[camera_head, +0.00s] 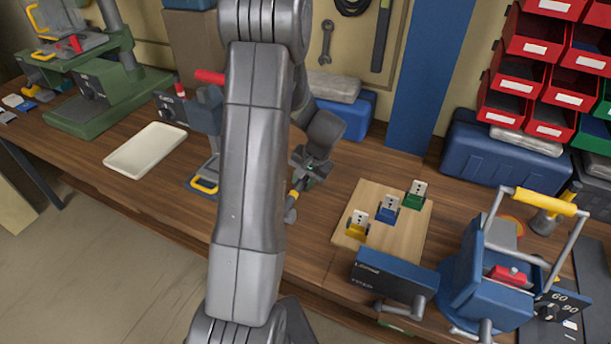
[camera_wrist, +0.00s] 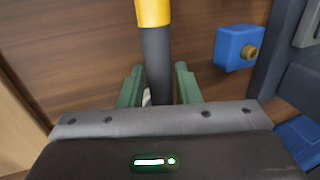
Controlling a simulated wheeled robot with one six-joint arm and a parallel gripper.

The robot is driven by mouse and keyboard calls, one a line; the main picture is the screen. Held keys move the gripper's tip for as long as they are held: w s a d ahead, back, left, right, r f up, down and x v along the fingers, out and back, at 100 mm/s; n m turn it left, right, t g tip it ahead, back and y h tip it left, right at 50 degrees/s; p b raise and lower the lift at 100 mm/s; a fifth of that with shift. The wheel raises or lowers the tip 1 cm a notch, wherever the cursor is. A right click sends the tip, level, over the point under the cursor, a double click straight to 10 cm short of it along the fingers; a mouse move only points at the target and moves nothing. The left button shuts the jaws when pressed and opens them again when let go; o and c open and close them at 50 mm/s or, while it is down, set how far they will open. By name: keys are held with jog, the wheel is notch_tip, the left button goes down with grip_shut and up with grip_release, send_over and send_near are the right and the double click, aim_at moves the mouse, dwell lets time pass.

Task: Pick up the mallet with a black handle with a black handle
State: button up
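In the wrist view, a rod with a yellow part at the top and a black handle (camera_wrist: 158,62) runs down between my fingers. My gripper (camera_wrist: 160,82) has its two green fingers on either side of the black handle, with narrow gaps, so it looks open around it. The lower end of the handle is hidden behind my gripper body. In the head view, my gripper (camera_head: 303,180) is low over the workbench, and a small yellow and grey piece of the mallet (camera_head: 291,206) shows just below it. The rest is hidden by my arm.
A wooden board (camera_head: 376,236) with yellow, blue and green socket pieces lies right of my gripper. A blue machine (camera_head: 490,270) stands farther right, near a yellow-and-grey mallet (camera_head: 548,215). A cream tray (camera_head: 146,148) lies left. A blue block with a brass knob (camera_wrist: 238,48) is beside the handle.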

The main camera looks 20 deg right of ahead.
grip_shut()
jog(key=shift+w, duration=0.1)
